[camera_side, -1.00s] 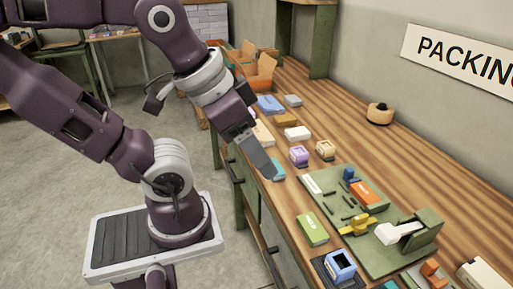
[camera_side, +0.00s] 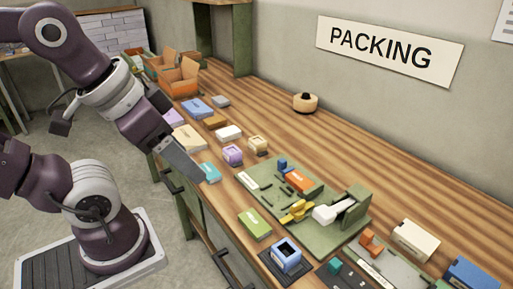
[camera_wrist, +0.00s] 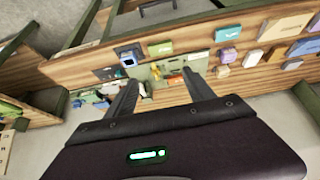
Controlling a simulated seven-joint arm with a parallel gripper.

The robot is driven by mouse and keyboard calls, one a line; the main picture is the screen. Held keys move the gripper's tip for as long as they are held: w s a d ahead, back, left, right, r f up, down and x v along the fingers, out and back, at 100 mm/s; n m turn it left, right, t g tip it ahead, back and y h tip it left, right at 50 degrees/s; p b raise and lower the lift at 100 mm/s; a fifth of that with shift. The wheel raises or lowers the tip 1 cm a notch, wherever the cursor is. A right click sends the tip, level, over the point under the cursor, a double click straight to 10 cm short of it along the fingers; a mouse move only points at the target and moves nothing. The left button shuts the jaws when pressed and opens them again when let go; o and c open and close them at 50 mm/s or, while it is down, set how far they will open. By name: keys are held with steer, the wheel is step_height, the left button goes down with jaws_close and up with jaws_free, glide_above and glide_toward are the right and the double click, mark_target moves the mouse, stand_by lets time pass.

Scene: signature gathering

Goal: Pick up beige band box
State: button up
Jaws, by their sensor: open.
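A small beige box (camera_side: 257,144), with what looks like a band round it, stands on the wooden table beside a lilac box (camera_side: 232,154) of similar form. In the wrist view a small beige box (camera_wrist: 222,71) lies next to the lilac one, right of the fingers. A larger flat beige box (camera_side: 187,138) lies farther left in the side view. My gripper (camera_side: 202,178) is at the table's front edge by a teal box (camera_side: 210,171), apart from the small beige box. In the wrist view my gripper (camera_wrist: 160,80) is open, with nothing between its fingers.
A green board (camera_side: 290,211) with tools and parts lies right of the small boxes. A white box (camera_side: 229,132) and a brown one (camera_side: 215,121) lie behind them. A tape roll (camera_side: 305,102) sits near the wall. Bare table lies between the roll and boxes.

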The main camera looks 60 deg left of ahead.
steer(key=shift+o, duration=0.5)
steer(key=n+g, duration=0.6)
steer(key=n, duration=1.2)
glide_above(258, 140)
step_height(258, 140, down, 17)
steer(key=shift+d+r, duration=0.1)
steer(key=shift+d, duration=0.05)
steer(key=f, duration=0.7)
steer(key=shift+a+f, duration=0.1)
steer(key=shift+a, duration=0.2)
jaws_close()
